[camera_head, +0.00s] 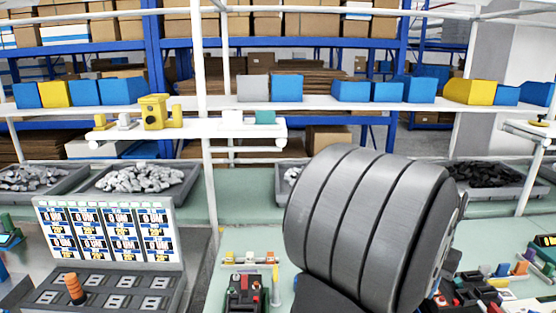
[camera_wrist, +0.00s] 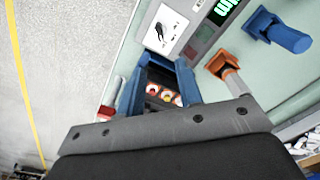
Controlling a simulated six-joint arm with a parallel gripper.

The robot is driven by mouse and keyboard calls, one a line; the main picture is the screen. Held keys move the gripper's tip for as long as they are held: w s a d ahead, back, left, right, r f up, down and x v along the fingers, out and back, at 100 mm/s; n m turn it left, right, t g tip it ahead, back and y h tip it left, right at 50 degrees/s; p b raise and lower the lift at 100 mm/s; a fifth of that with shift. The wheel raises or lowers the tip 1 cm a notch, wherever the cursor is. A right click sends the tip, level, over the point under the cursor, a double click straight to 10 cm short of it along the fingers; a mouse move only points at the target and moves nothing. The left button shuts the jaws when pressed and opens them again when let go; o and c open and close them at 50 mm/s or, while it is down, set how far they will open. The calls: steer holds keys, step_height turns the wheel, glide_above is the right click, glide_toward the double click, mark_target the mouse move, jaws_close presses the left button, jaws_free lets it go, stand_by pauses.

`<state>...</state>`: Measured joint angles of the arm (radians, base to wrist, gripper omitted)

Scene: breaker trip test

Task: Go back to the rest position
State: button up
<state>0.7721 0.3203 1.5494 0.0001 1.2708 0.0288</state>
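In the wrist view my gripper (camera_wrist: 160,72) shows as two blue fingers beyond a grey bar. The fingers stand apart with a clear gap. Through the gap I see a dark part with round red, white and orange spots (camera_wrist: 165,95); its distance from the fingers is hard to tell. In the head view my thick grey arm link fills the lower middle right, and my gripper does not show there.
A test panel with several displays (camera_head: 108,235) stands at lower left, an orange-topped piece (camera_head: 74,288) on its base. A black device (camera_head: 246,292) sits left of my arm. Grey bins (camera_head: 188,192) line the back. The wrist view shows a blue-handled tool (camera_wrist: 285,35) and an orange holder (camera_wrist: 222,64).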

step_height(320, 180, down, 14)
steer(key=shift+r, duration=0.1)
stand_by(0.5)
step_height(320, 180, up, 18)
step_height(320, 180, down, 18)
steer(key=shift+r, duration=0.2)
steer(key=shift+f, duration=0.35)
steer(key=n, duration=0.4)
steer(key=shift+r, duration=0.1)
steer(key=n, duration=0.5)
step_height(320, 180, up, 6)
steer(key=shift+f, duration=0.1)
